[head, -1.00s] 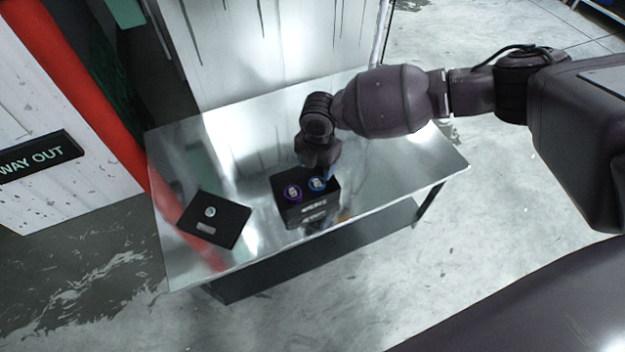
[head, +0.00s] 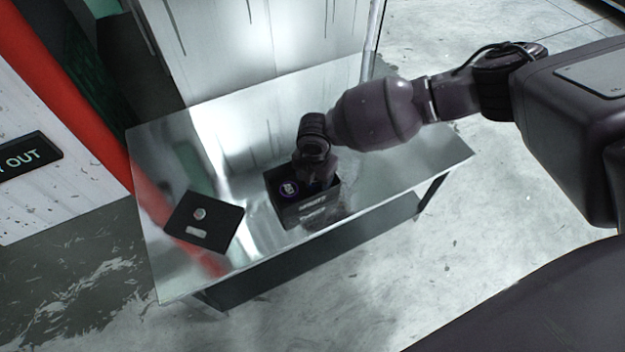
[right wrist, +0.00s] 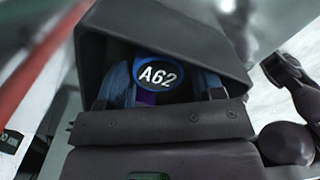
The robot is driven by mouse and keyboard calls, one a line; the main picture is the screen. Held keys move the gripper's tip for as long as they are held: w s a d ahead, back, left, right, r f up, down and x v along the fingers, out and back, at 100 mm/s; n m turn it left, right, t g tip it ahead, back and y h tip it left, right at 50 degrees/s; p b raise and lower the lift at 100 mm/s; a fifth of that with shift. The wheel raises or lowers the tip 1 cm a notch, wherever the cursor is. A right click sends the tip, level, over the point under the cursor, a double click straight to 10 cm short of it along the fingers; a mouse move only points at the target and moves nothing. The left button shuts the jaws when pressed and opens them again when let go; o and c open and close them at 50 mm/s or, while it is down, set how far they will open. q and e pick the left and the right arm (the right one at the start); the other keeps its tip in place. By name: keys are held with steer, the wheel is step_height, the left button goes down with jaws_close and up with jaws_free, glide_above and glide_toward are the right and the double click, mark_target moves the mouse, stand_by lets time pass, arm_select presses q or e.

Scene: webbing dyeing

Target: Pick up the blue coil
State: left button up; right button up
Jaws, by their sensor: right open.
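The blue coil (right wrist: 159,74) shows in the right wrist view as a blue ring around a dark face marked A62, inside a black open box (head: 305,216). In the head view my gripper and wrist hide it. My right gripper (head: 317,180) reaches down into the right part of the box. In the wrist view its open fingers stand on either side of the blue coil; I cannot tell whether they touch it. A purple-ringed coil (head: 289,189) sits beside it in the box's left part. My left gripper is not in view.
The box stands on a shiny metal table (head: 262,250). A flat black board (head: 186,219) with a small round piece and a pale label lies to the left. Free table surface lies around the box. A wall panel rises behind the table.

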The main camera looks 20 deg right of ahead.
steer(key=shift+f, duration=0.4)
steer(key=shift+w, duration=0.1)
steer(key=shift+r, duration=0.1)
steer(key=c, duration=0.7)
steer(key=shift+o, duration=0.2)
